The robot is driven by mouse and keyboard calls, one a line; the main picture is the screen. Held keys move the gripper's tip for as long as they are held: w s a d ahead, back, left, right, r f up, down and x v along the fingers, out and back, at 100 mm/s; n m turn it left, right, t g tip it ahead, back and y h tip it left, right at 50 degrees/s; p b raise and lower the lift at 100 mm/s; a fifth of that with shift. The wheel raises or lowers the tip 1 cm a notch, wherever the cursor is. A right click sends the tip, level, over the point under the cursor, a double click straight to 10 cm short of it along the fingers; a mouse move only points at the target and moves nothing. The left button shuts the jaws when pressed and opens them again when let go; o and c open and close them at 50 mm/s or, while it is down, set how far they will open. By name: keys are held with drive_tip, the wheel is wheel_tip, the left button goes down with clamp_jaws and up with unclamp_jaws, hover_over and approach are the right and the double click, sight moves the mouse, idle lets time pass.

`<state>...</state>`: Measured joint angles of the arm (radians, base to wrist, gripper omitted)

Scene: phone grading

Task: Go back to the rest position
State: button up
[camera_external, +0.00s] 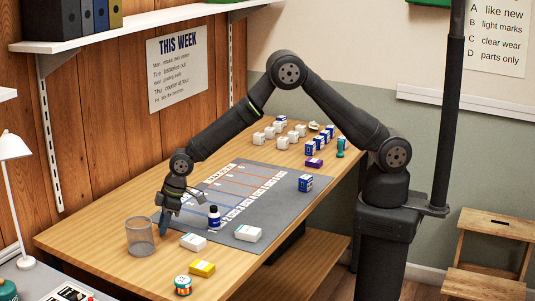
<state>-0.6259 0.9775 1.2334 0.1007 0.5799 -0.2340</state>
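My gripper (168,208) hangs low at the left end of the grey mat (283,208), fingers pointing down. It is just right of and behind a clear cup (140,236). A small blue-grey shape shows at the fingertips; I cannot tell whether it is a held item or part of the gripper. The finger gap is too small to judge. My arm is bent up in an arch from its base at the right to the gripper at the left.
A dark blue bottle (214,217) stands close right of my gripper. White boxes (194,242) (248,233), a yellow box (202,268) and a round tin (183,285) are near the front edge. Several small boxes stand at the far end. A dark pole (448,110) rises beside my base.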

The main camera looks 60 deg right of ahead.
drive_tip(key=shift+w+a+r, duration=0.15)
drive_tip(key=shift+r, duration=0.6)
drive_tip(key=shift+f, duration=0.1)
